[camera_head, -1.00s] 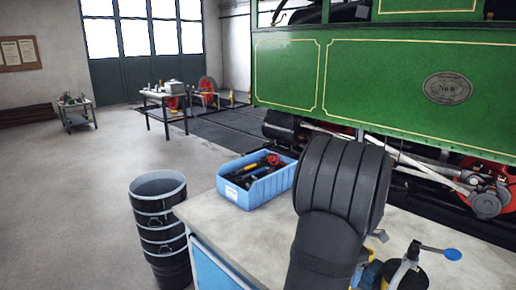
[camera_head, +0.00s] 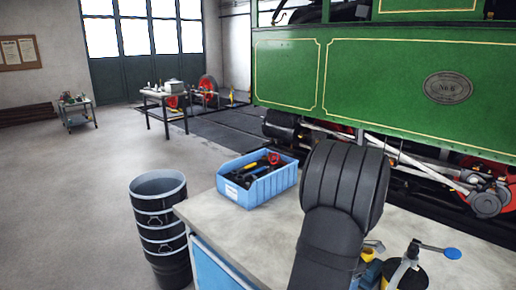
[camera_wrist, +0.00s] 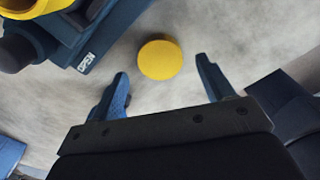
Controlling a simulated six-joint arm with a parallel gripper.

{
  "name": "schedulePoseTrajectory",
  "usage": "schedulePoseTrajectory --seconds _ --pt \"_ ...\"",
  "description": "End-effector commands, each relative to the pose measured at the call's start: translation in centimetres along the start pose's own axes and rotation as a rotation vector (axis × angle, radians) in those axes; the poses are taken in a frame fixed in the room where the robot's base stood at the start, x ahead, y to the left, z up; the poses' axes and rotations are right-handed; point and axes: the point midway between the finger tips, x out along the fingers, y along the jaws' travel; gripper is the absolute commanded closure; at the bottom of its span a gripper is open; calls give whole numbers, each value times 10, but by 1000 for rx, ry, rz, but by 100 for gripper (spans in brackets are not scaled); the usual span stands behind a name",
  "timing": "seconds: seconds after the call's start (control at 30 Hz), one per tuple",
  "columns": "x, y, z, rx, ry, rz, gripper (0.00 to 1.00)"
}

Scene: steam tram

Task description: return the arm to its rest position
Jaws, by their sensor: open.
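My gripper (camera_wrist: 165,88) shows in the wrist view with its two blue fingers spread apart and nothing between them. A round yellow thing (camera_wrist: 159,60) lies on the grey worktop (camera_wrist: 200,30) just beyond the fingertips. In the head view my dark arm rises over the workbench (camera_head: 235,225) and hides part of it.
A blue crate (camera_head: 275,186) holding tools stands on the bench's back left. A device with a blue-knobbed lever (camera_head: 452,254) stands at the right. A green tram (camera_head: 390,80) stands behind.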

Motion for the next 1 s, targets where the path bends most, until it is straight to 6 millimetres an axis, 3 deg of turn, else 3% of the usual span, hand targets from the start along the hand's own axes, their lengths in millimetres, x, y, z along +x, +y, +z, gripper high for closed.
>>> schedulePoseTrajectory --seconds 0.37,1.0 --pt "-77 0 0 0 -2 1 26" --pt "-102 39 99 55 1 -5 26"
